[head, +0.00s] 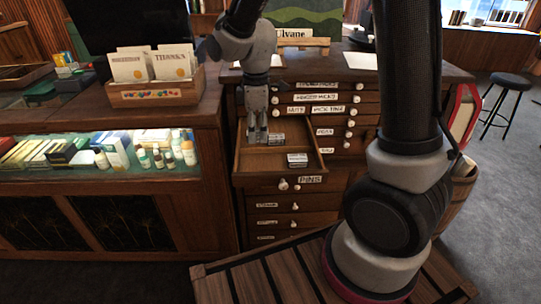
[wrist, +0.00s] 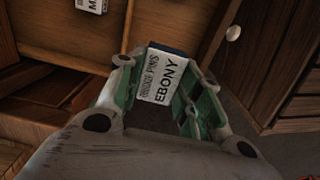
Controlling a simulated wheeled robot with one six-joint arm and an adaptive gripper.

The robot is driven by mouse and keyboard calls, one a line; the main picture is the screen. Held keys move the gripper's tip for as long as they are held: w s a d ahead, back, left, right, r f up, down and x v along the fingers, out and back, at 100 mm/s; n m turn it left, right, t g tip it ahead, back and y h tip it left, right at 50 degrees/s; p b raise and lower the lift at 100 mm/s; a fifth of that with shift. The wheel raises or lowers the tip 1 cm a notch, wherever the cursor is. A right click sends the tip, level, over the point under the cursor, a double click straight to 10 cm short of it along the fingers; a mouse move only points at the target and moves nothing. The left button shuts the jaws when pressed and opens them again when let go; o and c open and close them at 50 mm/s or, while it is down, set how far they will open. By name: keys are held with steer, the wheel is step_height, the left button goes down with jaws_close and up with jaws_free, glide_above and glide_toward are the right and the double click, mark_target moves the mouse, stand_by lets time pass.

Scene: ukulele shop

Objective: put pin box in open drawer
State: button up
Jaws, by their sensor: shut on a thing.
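The pin box (wrist: 162,77) is a small box with a white label reading EBONY and a dark blue edge. My gripper (wrist: 160,92) is shut on it, with a green-padded finger on each side. In the head view my gripper (head: 258,138) points down over the back part of the open drawer (head: 255,162), labelled PINS. A small pale box (head: 277,139) shows just right of the fingers there; I cannot tell whether it is the held one. Another labelled box (head: 297,159) lies in the drawer's front part.
The wooden drawer cabinet (head: 285,205) has closed, labelled drawers above and below. A glass display counter (head: 110,190) stands close on the left, with a card box (head: 155,95) on top. A black stool (head: 510,82) is far right.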

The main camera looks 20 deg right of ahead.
mark_target(259, 165)
step_height(259, 165, down, 10)
steer(key=shift+r, duration=0.25)
steer(key=o, duration=0.9)
steer(key=shift+f, duration=0.15)
steer(key=shift+c, duration=0.2)
step_height(259, 165, up, 12)
steer(key=shift+d+r, duration=0.1)
steer(key=shift+r, duration=0.15)
steer(key=s+d+r+m+t, duration=0.2)
steer(key=s+d+r+m, duration=0.4)
steer(key=s+d+m, duration=0.1)
steer(key=s+d+r+m+t, duration=0.2)
steer(key=s+d+r+m, duration=0.5)
steer(key=s, duration=0.5)
steer(key=shift+s+d, duration=0.3)
steer(key=shift+d, duration=0.65)
